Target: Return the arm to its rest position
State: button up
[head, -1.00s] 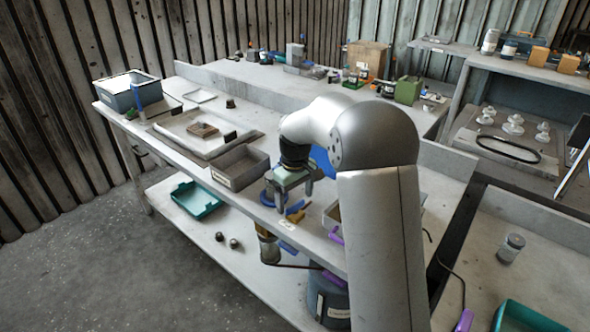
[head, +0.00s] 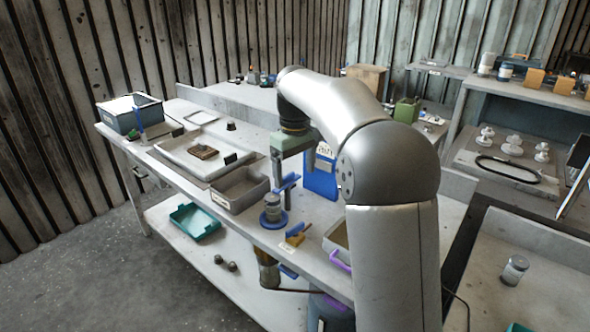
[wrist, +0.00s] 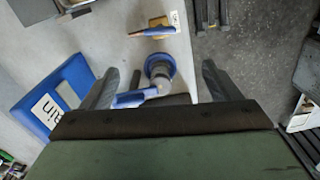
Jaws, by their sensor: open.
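My arm reaches over the long workbench in the head view. My gripper (head: 292,178) points down, open and empty, above the bench's front part. In the wrist view its two dark fingers (wrist: 160,82) stand wide apart with nothing clamped between them. Below them is a round blue-based piece (wrist: 160,68) with a blue handle (wrist: 134,98). The blue-based piece also stands on the bench in the head view (head: 272,214), below and left of the gripper. My arm hides part of the bench behind it.
A blue labelled board (head: 320,180) stands close right of the gripper; it shows at left in the wrist view (wrist: 40,112). A grey bin (head: 240,188) is to the left. A blue-handled brush (head: 296,234) lies near the front edge. Air above the bench's left looks free.

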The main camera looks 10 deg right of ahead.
jog(key=s+f+m, duration=0.2)
jog(key=s+f, duration=0.2)
jog(key=s, duration=0.7)
jog(key=s+f+m, duration=0.1)
jog(key=s+f, duration=0.3)
jog(key=s, duration=0.7)
jog(key=s+f+m, duration=0.2)
jog(key=s+f, duration=0.2)
jog(key=s, duration=0.7)
jog(key=shift+s+a+f+m, duration=0.2)
jog(key=shift+s+a+m, duration=0.1)
jog(key=shift+s+a, duration=0.05)
